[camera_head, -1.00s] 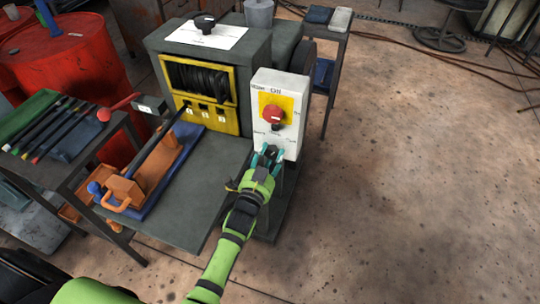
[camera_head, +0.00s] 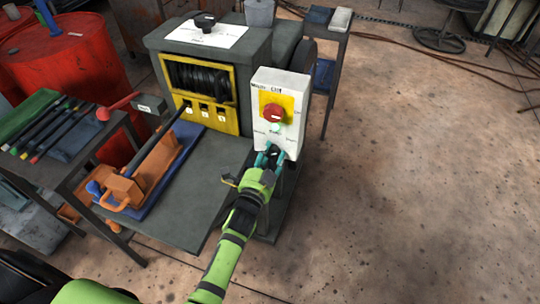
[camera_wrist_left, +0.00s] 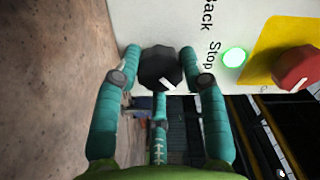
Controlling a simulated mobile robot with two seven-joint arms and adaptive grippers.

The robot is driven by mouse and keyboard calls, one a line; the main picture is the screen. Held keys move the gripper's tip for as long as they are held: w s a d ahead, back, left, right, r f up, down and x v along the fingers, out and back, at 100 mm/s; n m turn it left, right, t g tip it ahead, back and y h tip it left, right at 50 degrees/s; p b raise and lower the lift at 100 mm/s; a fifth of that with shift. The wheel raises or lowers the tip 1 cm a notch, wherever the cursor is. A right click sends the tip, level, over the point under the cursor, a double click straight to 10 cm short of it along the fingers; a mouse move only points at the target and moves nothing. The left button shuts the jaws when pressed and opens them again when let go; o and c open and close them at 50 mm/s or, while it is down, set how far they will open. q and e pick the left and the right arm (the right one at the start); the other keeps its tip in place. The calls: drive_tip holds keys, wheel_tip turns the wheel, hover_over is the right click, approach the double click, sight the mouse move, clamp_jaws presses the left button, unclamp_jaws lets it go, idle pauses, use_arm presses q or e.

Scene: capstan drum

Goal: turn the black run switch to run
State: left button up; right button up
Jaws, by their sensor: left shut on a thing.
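The black run switch (camera_wrist_left: 160,67) is a faceted knob with a white pointer mark, on the white control box (camera_head: 262,146). My left gripper (camera_wrist_left: 160,76) has teal fingers on both sides of the knob and is shut on it. The words "Back" and "Stop" show beside the knob in the wrist view. In the head view the left gripper (camera_head: 268,156) is at the lower part of the box and largely hides the switch. The pointer slants toward the lower right of the wrist picture. My right gripper is not in view.
Above the switch are a lit green lamp (camera_wrist_left: 233,57) and a red mushroom button (camera_head: 273,112) on a yellow plate. The grey capstan machine (camera_head: 215,58) stands left of the box. An orange tool (camera_head: 125,188) lies on its bench.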

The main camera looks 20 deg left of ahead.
use_arm(q)
drive_tip(key=shift+w+d+r, duration=0.1)
drive_tip(key=shift+d+r, duration=0.1)
drive_tip(key=shift+r, duration=0.25)
drive_tip(key=o, duration=1.1)
drive_tip(key=shift+o, duration=0.2)
drive_tip(key=shift+f, duration=0.15)
drive_tip(key=shift+f, duration=0.15)
drive_tip(key=s, duration=1.2)
drive_tip(key=shift+a, duration=0.15)
